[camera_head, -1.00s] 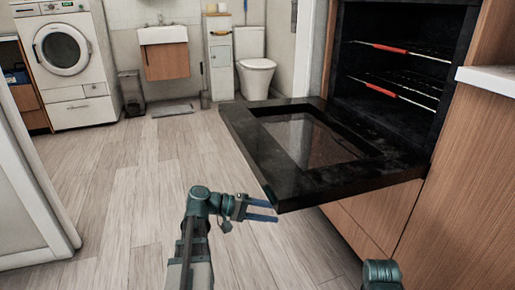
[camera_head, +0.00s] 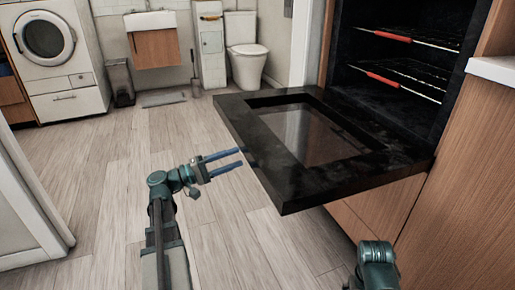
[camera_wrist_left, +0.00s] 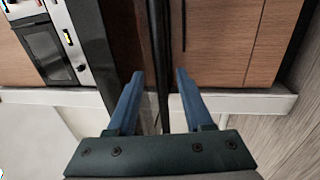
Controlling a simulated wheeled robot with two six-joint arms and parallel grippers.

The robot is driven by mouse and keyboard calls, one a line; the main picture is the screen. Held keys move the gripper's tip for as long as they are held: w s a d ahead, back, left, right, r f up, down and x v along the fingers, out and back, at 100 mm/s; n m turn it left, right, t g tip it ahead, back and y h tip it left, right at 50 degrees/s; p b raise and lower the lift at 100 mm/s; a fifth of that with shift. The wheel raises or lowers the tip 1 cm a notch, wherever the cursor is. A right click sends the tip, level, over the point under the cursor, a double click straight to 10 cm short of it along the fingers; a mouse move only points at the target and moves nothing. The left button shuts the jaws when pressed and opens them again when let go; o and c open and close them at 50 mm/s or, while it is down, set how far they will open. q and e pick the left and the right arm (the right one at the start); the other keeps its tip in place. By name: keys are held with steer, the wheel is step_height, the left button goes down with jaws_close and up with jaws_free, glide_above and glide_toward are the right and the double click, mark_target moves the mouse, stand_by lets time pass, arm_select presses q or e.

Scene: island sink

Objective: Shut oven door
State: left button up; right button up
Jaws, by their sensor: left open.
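The oven door (camera_head: 375,168) is black with a glass pane (camera_head: 305,135). It is hinged down and lies open, about level, in front of the oven. My left gripper (camera_head: 240,158) has two blue fingers, open and empty, with tips close to the door's outer left edge. I cannot tell if they touch it. In the left wrist view the open fingers (camera_wrist_left: 155,75) point forward, and a dark narrow strip shows between them; I cannot tell if it is the door's edge. My right gripper is out of view; only part of my right arm shows at the bottom.
The oven cavity (camera_head: 385,75) is open, with wire racks with red front strips. A wooden cabinet is below and right, with a white counter (camera_head: 495,70). The wooden floor (camera_head: 110,180) left of the door is clear. A washing machine (camera_head: 50,45) and toilet (camera_head: 245,48) stand far back.

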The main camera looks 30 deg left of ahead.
arm_select(q)
steer(key=p+x, duration=0.1)
steer(key=x, duration=0.7)
steer(key=shift+w+d, duration=0.2)
jaws_close()
stand_by(1.2)
